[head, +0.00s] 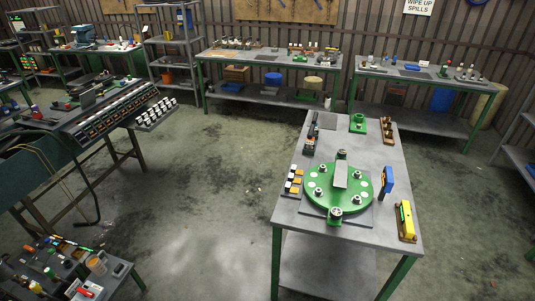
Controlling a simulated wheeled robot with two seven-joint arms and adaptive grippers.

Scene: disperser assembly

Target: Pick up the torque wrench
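A long dark tool (313,128), possibly the torque wrench, is at the back left of the grey worktable (352,234) in the head view. It is too small for me to be sure what it is. A round green fixture (317,199) with several metal fittings and a grey plate (341,174) on top sits in the middle of the same table. Neither of my grippers shows in the head view.
A blue item (387,181) and a yellow tool (407,219) stand along the table's right edge. A green part (358,123) is at the back. Orange-and-white pieces (293,182) are at the left. Open concrete floor (210,190) lies left of the table.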

